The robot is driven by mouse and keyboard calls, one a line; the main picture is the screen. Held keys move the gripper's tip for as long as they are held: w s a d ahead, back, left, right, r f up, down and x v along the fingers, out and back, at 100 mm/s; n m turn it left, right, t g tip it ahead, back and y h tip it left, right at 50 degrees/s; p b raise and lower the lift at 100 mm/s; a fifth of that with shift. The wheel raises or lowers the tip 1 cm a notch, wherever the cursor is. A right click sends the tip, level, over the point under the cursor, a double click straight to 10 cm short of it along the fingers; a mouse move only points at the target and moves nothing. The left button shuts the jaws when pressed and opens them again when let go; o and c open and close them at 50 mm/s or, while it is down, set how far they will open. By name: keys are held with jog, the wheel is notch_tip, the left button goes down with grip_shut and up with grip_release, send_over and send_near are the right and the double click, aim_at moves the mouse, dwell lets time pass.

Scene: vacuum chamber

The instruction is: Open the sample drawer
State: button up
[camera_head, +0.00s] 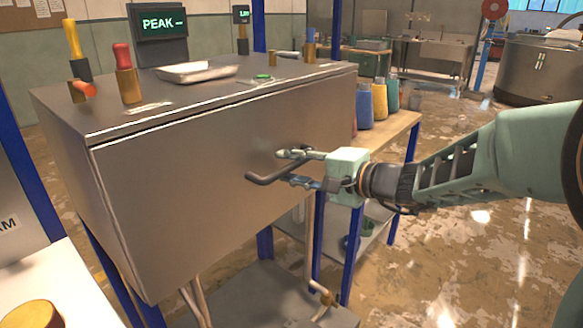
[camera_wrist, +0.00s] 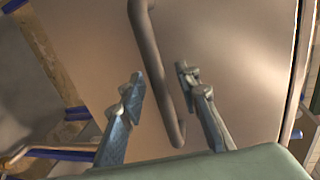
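The sample drawer is a large grey metal box front (camera_head: 190,180) with a dark bar handle (camera_head: 268,178) on its face. The front looks flush with the box. In the wrist view the handle (camera_wrist: 158,75) runs between the two fingers, with a visible gap on each side. My gripper (camera_head: 284,167) is open at the handle, one finger above it and one below in the head view. The fingertips (camera_wrist: 160,80) also show in the wrist view, apart from each other. I cannot tell whether either finger touches the handle.
On the box top are a tray (camera_head: 195,72), a PEAK display (camera_head: 162,22) and red and yellow handled tools (camera_head: 125,75). A wooden bench (camera_head: 385,135) with coloured bottles stands behind. Blue posts (camera_head: 352,245) and pipes stand below. The floor at right is clear.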

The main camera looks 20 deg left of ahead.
grip_shut()
jog(key=shift+d, duration=0.1)
dwell(0.4)
